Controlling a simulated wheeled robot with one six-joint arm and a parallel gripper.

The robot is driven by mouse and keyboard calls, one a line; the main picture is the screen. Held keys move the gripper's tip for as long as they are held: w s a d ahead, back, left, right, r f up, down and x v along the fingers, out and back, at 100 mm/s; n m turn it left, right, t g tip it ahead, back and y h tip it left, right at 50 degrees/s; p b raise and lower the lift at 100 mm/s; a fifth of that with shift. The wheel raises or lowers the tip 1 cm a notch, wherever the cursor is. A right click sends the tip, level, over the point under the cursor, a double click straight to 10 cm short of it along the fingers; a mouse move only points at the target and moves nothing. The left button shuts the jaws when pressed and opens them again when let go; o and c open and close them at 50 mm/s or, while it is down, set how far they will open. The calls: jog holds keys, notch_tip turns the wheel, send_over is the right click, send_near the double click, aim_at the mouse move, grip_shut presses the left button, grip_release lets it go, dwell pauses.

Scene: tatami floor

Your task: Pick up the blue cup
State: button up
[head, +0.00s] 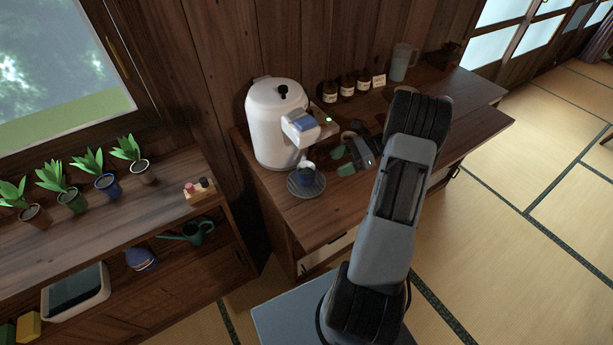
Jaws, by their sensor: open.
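The small blue cup (305,173) sits on a round grey saucer (294,190) on the wooden counter, below the spout of a white dispenser (275,130). The cup looks upright, and something pale shows at its top. My gripper (349,154) is over the counter to the right of the cup, apart from it. Its jaws are open, with nothing seen between them. Green patches show around the fingers, and I cannot tell what they are. My arm hides part of the counter's right side.
Several brown bottles (346,86) and a clear jug (403,62) stand along the counter's back. Tatami floor (490,230) is clear at right.

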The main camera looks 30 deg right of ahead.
aim_at(309, 175)
jog(key=p+x, duration=0.1)
jog(key=x, duration=1)
jog(key=shift+r+p, duration=0.1)
jog(key=shift+p, duration=0.2)
jog(key=shift+c, duration=0.2)
jog(key=c, duration=0.8)
jog(key=shift+c, duration=0.2)
jog(key=shift+r, duration=0.15)
